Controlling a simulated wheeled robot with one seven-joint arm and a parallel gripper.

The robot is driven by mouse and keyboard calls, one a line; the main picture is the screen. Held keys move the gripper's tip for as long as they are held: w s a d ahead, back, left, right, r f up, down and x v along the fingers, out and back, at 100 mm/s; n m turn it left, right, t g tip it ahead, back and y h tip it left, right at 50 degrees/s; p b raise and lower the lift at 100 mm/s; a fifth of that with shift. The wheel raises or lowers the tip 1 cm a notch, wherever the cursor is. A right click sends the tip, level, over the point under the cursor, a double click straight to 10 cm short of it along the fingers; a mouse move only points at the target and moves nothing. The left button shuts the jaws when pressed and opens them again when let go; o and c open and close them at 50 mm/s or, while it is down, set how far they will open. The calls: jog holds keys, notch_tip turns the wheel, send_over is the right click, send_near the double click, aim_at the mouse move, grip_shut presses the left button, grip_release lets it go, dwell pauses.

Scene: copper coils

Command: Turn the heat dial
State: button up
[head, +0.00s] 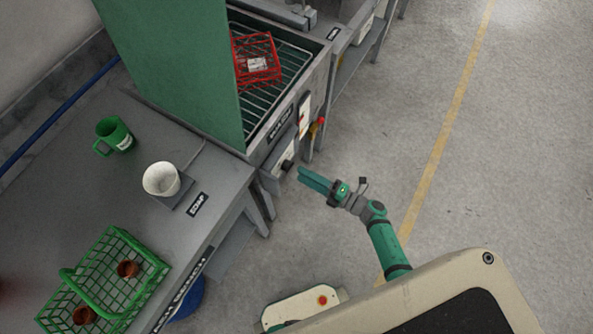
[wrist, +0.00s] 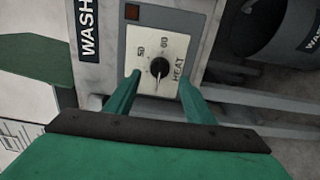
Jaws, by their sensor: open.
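The heat dial (wrist: 159,68) is a round black knob on a pale plate marked 50, 60 and HEAT in the wrist view. Its white pointer line runs down from the knob's middle. In the head view the dark knob (head: 287,165) shows on the front of the wash unit. My gripper (wrist: 161,88) has its two green fingers apart, one toward each side of the plate's lower part, with the knob showing between and just beyond the tips. It also shows in the head view (head: 300,174), close in front of the panel. Nothing is between the fingers that I can make out.
A red basket (head: 257,60) sits on the rack beside a green panel (head: 180,70). The floor to the right is clear.

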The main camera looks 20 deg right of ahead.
jog(key=v, duration=0.6)
dwell(0.5)
jog(key=s+a+r+m+t+h, duration=0.1)
jog(key=s+a+r+m+h, duration=0.3)
jog(key=s+m, duration=0.3)
jog(key=s+a+r+m+t+h, duration=0.1)
jog(key=s+a+r+m+h, duration=0.1)
jog(key=s+a+r+m, duration=0.35)
jog(key=s+a+r+m+g+h, duration=0.1)
jog(key=s+a+r+m+h, duration=0.4)
jog(key=a+r+m, duration=0.5)
jog(key=s+a+m, duration=0.1)
jog(key=a+m, duration=0.1)
jog(key=m, duration=0.1)
jog(key=shift+s+r, duration=0.2)
jog(key=shift+s, duration=0.1)
jog(key=shift+a, duration=0.1)
